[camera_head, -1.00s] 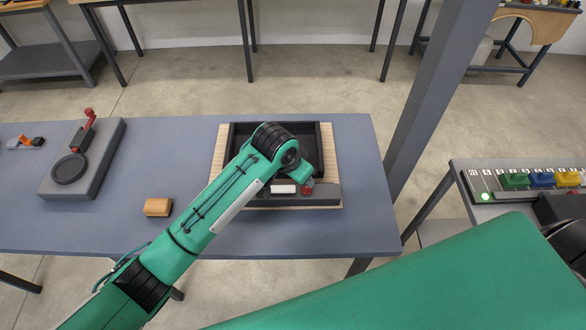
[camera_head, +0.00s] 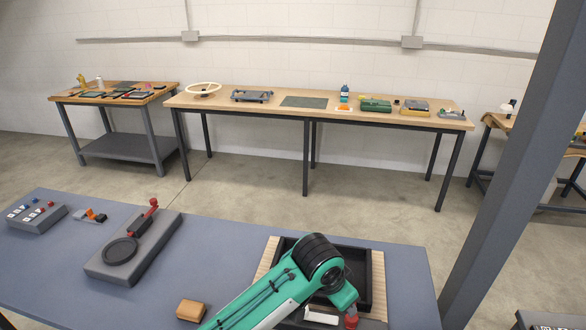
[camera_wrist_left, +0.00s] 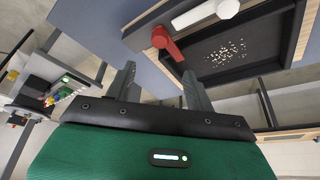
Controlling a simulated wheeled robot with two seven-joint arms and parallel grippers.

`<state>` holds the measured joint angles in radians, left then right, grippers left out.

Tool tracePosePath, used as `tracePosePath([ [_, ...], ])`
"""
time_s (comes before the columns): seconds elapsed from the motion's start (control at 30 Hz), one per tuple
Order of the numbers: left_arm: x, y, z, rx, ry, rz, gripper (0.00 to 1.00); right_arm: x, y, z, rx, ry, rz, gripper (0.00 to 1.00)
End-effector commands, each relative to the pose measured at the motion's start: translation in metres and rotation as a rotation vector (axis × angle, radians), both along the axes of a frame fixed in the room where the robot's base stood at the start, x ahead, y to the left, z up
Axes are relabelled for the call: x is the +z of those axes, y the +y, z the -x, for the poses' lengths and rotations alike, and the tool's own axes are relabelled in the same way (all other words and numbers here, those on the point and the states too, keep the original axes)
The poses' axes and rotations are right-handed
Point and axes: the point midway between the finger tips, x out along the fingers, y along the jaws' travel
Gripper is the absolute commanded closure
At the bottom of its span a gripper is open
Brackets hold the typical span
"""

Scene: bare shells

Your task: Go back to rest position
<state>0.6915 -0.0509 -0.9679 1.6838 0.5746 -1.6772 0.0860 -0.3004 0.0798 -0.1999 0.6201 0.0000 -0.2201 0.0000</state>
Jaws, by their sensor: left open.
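My left arm (camera_head: 285,285) reaches over the near table in the head view, and its gripper is hidden below the wrist there. In the left wrist view my left gripper (camera_wrist_left: 158,82) is open, with nothing between its fingers. A dark tray (camera_head: 378,282) on a wooden board lies under and beyond my arm. The tray also shows in the left wrist view (camera_wrist_left: 285,50), with small pale bits on its floor. A red lever (camera_wrist_left: 165,42) and a white bar (camera_wrist_left: 207,12) sit at its edge, apart from my fingers. My right gripper is not in view.
The blue-grey table (camera_head: 60,270) also carries a grey device with a red lever (camera_head: 140,235), a button box (camera_head: 38,217) and a tan block (camera_head: 191,310). A grey post (camera_head: 510,160) stands at right. Open floor (camera_head: 270,195) separates this table from the back bench (camera_head: 300,115).

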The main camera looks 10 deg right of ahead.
Motion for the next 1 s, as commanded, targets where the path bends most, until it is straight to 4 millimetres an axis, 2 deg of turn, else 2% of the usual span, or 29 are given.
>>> tracePosePath([
  [0.17, -0.01, 0.011, 0.01, 0.037, 0.026, 0.048, 0.46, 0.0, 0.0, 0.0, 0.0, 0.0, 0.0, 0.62],
  [0.27, -0.021, 0.027, 0.02, 0.091, 0.048, 0.096, 0.46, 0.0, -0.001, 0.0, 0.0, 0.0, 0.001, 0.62],
  [0.47, -0.046, 0.074, 0.04, 0.233, 0.083, 0.177, 0.46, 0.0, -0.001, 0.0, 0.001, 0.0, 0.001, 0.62],
  [0.77, -0.086, 0.168, 0.083, 0.485, 0.107, 0.2, 0.46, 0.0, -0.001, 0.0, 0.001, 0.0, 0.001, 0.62],
  [1.0, -0.112, 0.258, 0.135, 0.688, 0.099, 0.128, 0.46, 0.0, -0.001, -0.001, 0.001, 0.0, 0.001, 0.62],
])
